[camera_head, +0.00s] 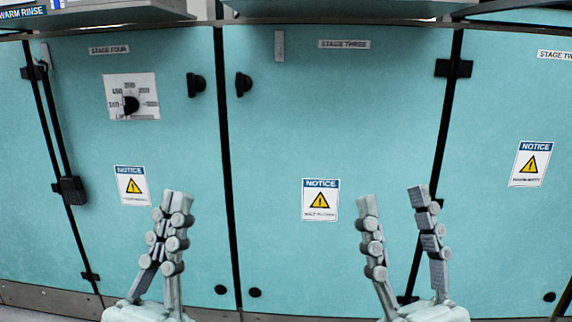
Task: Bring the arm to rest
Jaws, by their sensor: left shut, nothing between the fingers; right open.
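My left gripper (176,196) stands in the lower left of the head view with its fingers pointing up. Its fingertips are together and nothing is between them. My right gripper (393,196) stands in the lower right, also pointing up. Its two fingers are spread apart with an empty gap between them. Both grippers are in front of the teal cabinet panels and appear apart from them. Most of both arms is out of view.
Teal panels fill the view, with a stage four label (109,50) and a stage three label (344,44). Notice signs (320,200) are on the panels. Shelf edges (350,14) run along the top.

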